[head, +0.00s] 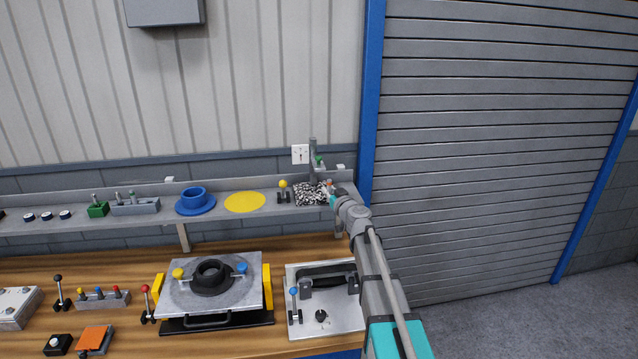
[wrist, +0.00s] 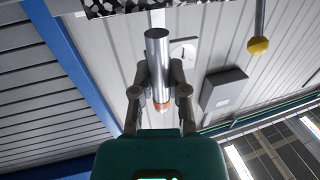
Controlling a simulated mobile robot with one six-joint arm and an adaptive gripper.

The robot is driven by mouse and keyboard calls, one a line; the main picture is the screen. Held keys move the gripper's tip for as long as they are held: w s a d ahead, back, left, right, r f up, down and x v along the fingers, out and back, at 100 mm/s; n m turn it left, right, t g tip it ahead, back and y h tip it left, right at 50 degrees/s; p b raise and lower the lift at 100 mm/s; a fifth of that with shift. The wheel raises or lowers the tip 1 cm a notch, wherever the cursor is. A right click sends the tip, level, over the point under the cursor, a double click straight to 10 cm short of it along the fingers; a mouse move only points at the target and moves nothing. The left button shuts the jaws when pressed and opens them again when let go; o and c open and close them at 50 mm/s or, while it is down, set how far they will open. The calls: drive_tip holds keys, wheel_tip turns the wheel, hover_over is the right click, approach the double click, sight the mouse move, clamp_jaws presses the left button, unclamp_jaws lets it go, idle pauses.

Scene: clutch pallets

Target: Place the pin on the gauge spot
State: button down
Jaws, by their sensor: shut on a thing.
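The pin (wrist: 158,62) is a shiny silver cylinder with a copper-coloured end. My gripper (wrist: 158,80) is shut on it, with one finger on each side, in the wrist view. In the head view my gripper (head: 331,190) is at the right end of the shelf, beside a black-and-white speckled block (head: 308,195). A grey upright stand with a green part (head: 314,158) rises behind the block. The speckled block also shows at the top edge of the wrist view (wrist: 130,9). I cannot tell whether the pin touches the block. No marked gauge spot is clearly visible on it.
A yellow-knobbed lever (head: 283,190) stands just left of the block. Farther left on the shelf (head: 150,182) are a flat yellow disc (head: 245,202) and a blue flanged ring (head: 195,203). The bench below holds a metal fixture (head: 210,290) and a plate with a black handle (head: 340,315).

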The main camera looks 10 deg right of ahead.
drive_tip(key=shift+x, duration=1.85)
drive_tip(key=shift+x, duration=2)
drive_tip(key=shift+f+b, duration=0.25)
drive_tip(key=shift+b, duration=0.05)
drive_tip(key=c, duration=0.6)
unclamp_jaws()
drive_tip(key=shift+c, duration=0.2)
drive_tip(key=shift+r, duration=0.2)
